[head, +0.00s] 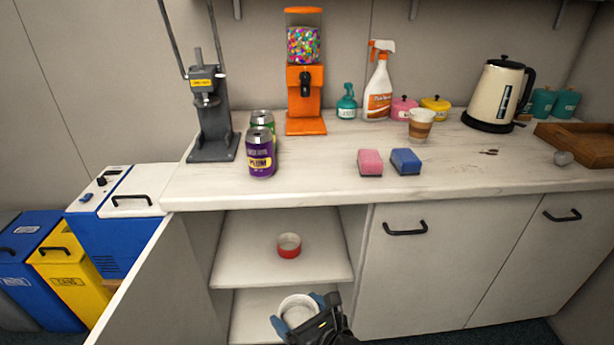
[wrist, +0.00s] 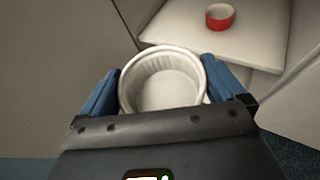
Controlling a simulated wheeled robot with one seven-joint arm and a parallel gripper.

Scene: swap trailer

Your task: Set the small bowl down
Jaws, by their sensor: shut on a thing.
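A small white bowl (head: 298,310) is in my gripper (head: 306,312), in front of the open cupboard near its lower shelf. In the wrist view the white bowl (wrist: 162,84) sits upright between the two blue fingers of my gripper (wrist: 160,86), which are shut on its sides. The bowl looks empty. A small red bowl with a pale inside (head: 289,245) stands on the upper cupboard shelf; it also shows in the wrist view (wrist: 220,16). I cannot tell whether the white bowl touches the lower shelf.
The upper shelf (head: 245,262) has free room around the red bowl. The lower shelf (head: 252,318) is partly hidden by my gripper. The open cupboard door (head: 165,290) stands on the left. The countertop (head: 320,185) holds cans, sponges, a cup and a kettle.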

